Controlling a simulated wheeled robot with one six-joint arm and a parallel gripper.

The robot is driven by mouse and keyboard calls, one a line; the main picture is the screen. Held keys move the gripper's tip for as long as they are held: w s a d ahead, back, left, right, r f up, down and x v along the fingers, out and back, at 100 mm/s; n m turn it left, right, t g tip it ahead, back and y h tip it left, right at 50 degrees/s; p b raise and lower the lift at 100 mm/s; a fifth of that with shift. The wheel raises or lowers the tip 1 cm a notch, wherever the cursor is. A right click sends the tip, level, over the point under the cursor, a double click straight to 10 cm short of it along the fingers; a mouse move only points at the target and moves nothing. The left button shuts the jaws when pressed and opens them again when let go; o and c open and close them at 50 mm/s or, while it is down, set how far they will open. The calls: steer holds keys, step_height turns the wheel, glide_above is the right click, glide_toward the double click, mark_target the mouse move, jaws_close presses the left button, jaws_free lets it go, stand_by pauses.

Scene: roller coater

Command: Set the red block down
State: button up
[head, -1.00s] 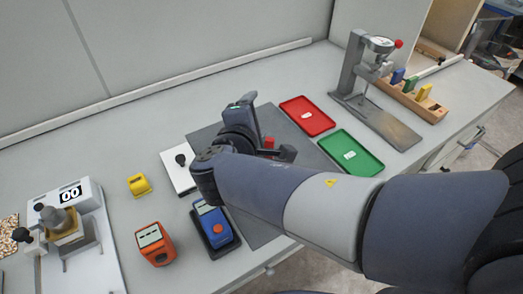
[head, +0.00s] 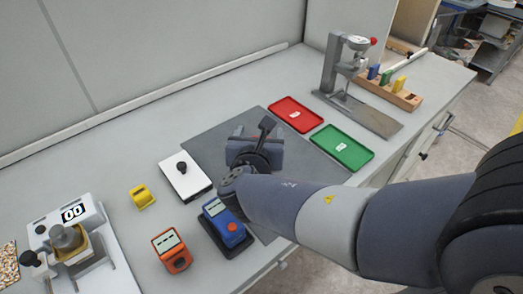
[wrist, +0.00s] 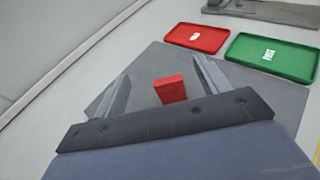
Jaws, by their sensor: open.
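The red block (wrist: 171,89) is in the wrist view, over the grey mat (wrist: 262,92). It appears to rest on the mat, slightly turned. My gripper (wrist: 161,70) is open, with one finger on each side of the block and a visible gap to both. In the head view my gripper (head: 256,148) is over the middle of the grey mat (head: 318,165) and hides the block.
A red tray (head: 296,114) and a green tray (head: 342,148) lie right of the mat. A blue device (head: 225,224), an orange device (head: 171,250) and a white box (head: 185,176) stand to its left. A grey gauge stand (head: 360,110) is at the far right.

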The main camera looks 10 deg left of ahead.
step_height(320, 180, down, 5)
steer(key=shift+r+b, duration=0.2)
steer(key=shift+b, duration=0.25)
steer(key=shift+x, duration=3.8)
steer(key=shift+f, duration=0.1)
steer(key=c, duration=1.1)
